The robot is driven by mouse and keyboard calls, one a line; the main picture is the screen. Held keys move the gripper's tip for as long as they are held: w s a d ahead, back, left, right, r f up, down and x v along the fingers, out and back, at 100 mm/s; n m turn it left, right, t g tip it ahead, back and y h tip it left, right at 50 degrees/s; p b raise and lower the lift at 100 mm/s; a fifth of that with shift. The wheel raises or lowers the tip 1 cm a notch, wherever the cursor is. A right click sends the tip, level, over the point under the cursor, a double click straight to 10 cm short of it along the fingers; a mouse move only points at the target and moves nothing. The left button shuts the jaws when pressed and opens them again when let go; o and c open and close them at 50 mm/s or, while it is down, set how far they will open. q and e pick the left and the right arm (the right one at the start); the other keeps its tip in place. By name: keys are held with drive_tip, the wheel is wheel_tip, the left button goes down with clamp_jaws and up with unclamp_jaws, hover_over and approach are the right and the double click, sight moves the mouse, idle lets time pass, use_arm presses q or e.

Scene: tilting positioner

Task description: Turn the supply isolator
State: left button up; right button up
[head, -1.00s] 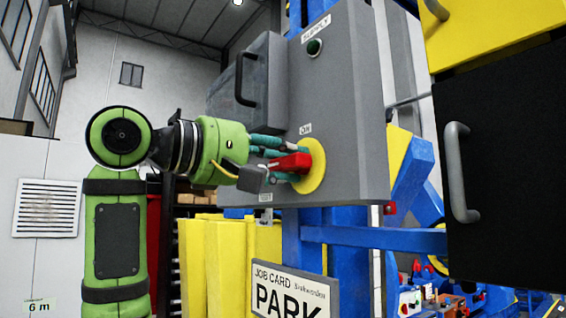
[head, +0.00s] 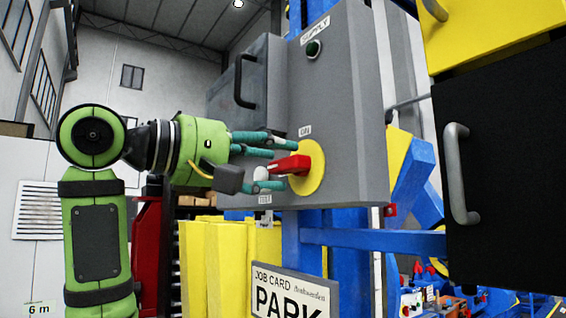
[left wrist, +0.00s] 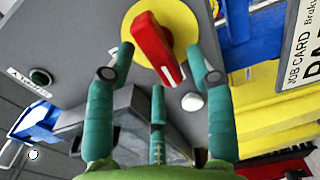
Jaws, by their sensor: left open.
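The supply isolator is a red handle (head: 289,165) on a round yellow plate (head: 314,174), on the front of a grey cabinet (head: 345,110). An "ON" label (head: 305,131) sits above the plate. In the left wrist view the red handle (left wrist: 156,48) lies between and beyond the fingertips of my left gripper (left wrist: 161,65), with nothing held. My right gripper is not in view.
A green button (head: 314,47) is under the "SUPPLY" label; a white knob (head: 260,173) is low on the cabinet, close to the fingers. A dark door with a grey handle (head: 458,172) stands at right. A "PARK" job card (head: 293,293) and yellow panels (head: 225,262) are below.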

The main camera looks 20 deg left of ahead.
use_arm(q)
drive_tip(key=v, duration=0.9)
drive_tip(key=shift+s+a, duration=0.2)
